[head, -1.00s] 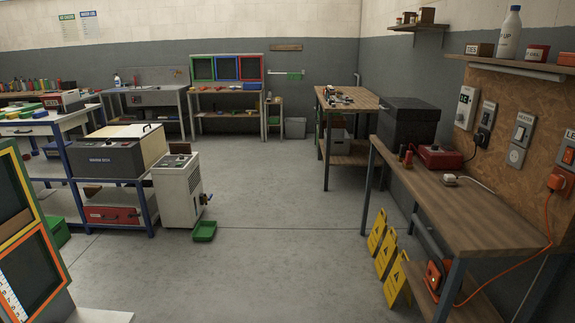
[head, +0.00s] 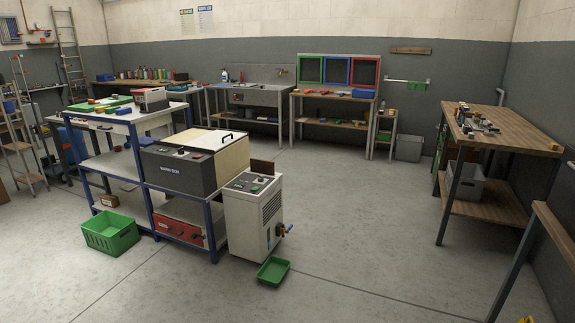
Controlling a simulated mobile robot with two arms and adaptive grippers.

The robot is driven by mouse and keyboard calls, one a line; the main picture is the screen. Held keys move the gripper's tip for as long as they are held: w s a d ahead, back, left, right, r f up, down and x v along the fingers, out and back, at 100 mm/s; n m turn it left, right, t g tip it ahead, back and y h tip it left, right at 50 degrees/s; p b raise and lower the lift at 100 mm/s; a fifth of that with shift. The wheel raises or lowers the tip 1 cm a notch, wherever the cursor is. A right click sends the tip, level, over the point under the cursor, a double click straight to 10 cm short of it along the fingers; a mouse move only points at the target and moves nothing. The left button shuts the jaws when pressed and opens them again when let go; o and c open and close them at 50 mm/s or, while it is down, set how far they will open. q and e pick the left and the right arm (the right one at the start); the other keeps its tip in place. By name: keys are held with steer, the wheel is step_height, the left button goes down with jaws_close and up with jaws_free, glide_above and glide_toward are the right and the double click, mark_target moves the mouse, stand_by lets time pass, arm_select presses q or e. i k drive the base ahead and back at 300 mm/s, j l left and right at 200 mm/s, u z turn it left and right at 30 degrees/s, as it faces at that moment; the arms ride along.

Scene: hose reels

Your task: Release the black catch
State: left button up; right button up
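I cannot make out a black catch or a hose reel in the head view. Neither of my grippers is in view. A dark box with a cream lid (head: 222,143) sits on a blue-framed bench at the left of centre, with a black handle on the lid, which looks shut. Whether any catch is on it is too small to tell.
A green tray (head: 273,271) and a green crate (head: 110,232) lie on the floor. A wooden workbench (head: 495,128) stands at right. The middle floor is clear.

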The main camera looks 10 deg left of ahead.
mark_target(194, 236)
steer(key=i+j+u, duration=0.25)
steer(key=i+u, duration=0.25)
steer(key=i, duration=0.2)
steer(key=i+u, duration=0.5)
steer(key=i, duration=0.2)
